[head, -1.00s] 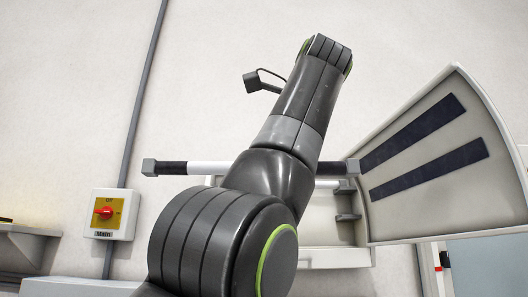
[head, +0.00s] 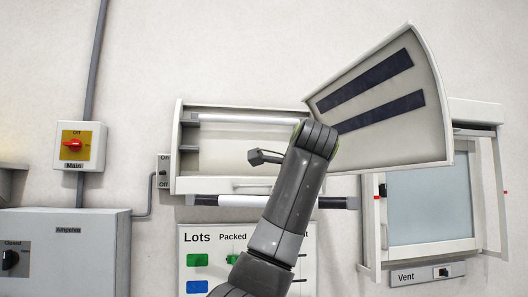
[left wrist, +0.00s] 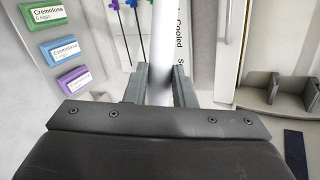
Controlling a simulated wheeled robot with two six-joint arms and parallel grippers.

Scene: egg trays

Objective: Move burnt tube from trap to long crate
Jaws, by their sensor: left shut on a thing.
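A white tube with dark, blackened-looking ends (head: 232,201) lies level across the head view, just below the trap (head: 180,150). In the left wrist view the tube's pale body (left wrist: 162,45) runs between the fingers of my left gripper (left wrist: 159,88), which is shut on it. In the head view my arm covers the gripper and part of the tube. The trap is an open wall box with its curved lid (head: 430,135) swung up to the right. A white tube (head: 240,118) sits along its upper part. No long crate shows. My right gripper is not in view.
A lots board (head: 185,240) hangs below the trap, with coloured cards and hooks. A glazed vent cabinet (head: 430,200) is on the right. A main switch (head: 73,146) and a grey cabinet (head: 65,260) are on the left.

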